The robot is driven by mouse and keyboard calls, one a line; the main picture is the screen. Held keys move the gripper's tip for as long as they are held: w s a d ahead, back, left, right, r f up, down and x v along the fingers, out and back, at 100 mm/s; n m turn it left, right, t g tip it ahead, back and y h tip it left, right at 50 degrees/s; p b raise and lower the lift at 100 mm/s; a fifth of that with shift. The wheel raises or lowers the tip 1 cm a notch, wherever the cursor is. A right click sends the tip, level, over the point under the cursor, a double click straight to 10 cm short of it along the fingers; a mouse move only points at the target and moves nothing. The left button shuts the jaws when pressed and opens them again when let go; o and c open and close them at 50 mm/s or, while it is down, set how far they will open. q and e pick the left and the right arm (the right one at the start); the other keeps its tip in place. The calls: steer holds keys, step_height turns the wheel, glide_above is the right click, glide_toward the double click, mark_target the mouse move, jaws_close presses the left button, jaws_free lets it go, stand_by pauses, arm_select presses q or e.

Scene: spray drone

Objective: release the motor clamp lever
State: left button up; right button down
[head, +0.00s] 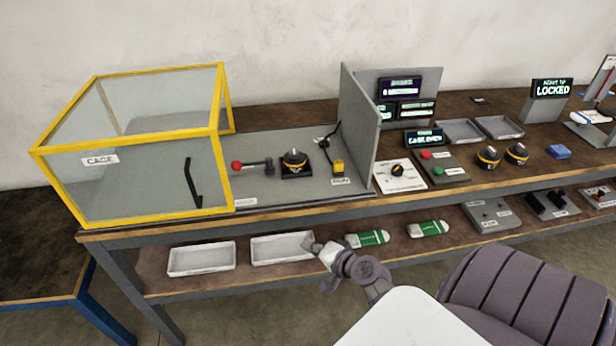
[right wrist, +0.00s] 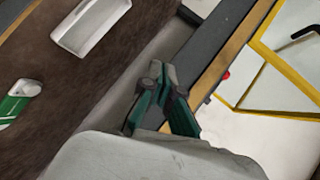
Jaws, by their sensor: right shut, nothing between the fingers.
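A lever with a red knob (head: 237,165) and a dark clamp body (head: 268,166) lies on the grey plate of the bench, right of the cage. A black motor (head: 295,162) sits on a dark square base just right of it. My right gripper (head: 310,245) is shut and empty, in front of the bench near the lower shelf, well apart from the lever. In the right wrist view its fingertips (right wrist: 158,75) meet. There the red knob (right wrist: 226,75) shows small beside the bench edge, and the rest of the lever is hidden. My left gripper is not in view.
The yellow-framed clear cage (head: 226,150) stands left of the lever with its black handle (head: 192,182). A grey upright panel (head: 360,120) stands to the right, with a yellow plug (head: 338,166) before it. The bench's front edge (head: 290,207) lies between my gripper and the lever.

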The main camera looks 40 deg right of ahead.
steer(key=shift+s+a+f+g, duration=0.1)
steer(key=shift+s+a+f, duration=0.15)
steer(key=shift+f, duration=0.2)
steer(key=shift+s+a+f+g, duration=0.1)
steer(key=shift+a+f, duration=0.1)
steer(key=shift+f, duration=0.25)
steer(key=shift+s+a+f+g, duration=0.1)
steer(key=shift+s+a+f, duration=0.15)
steer(key=shift+f, duration=0.2)
